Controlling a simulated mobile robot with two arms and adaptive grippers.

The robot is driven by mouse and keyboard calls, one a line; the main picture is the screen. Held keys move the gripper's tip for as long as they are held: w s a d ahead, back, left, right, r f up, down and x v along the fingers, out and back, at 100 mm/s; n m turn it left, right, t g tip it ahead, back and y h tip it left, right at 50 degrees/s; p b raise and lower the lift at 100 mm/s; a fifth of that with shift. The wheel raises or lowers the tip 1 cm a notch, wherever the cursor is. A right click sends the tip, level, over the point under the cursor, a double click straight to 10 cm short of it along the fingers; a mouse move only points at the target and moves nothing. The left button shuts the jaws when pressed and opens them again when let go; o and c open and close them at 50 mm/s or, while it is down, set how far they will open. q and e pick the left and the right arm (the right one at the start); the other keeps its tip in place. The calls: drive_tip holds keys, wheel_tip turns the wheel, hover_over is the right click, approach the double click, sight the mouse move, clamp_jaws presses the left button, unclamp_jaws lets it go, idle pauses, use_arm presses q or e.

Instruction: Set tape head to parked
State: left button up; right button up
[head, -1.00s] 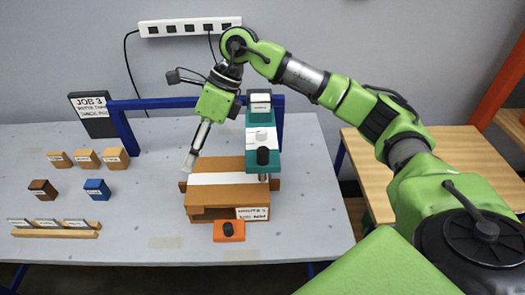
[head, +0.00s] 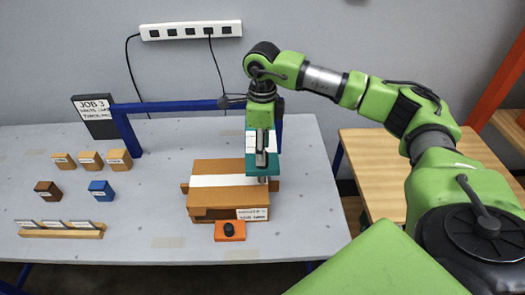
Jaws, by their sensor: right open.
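The tape head (head: 250,141) is a teal block hanging from the blue gantry (head: 165,106), at the right part of the brown box (head: 217,166) with its white strip. My right gripper (head: 262,162) is in front of the tape head, fingers pointing down, and covers much of it, including the dark knob. The gripper is open. Whether it touches the tape head I cannot tell. My left gripper is not in view.
An orange block with a black knob (head: 230,230) sits at the box's front. Small blocks (head: 90,160) and a wooden rack (head: 60,231) with several tags stand at left. A job sign (head: 95,117) stands behind. The table's right end is clear.

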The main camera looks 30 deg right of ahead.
drive_tip(key=shift+f+p, duration=0.35)
drive_tip(key=shift+f, duration=1.3)
clamp_jaws()
drive_tip(key=shift+w, duration=0.15)
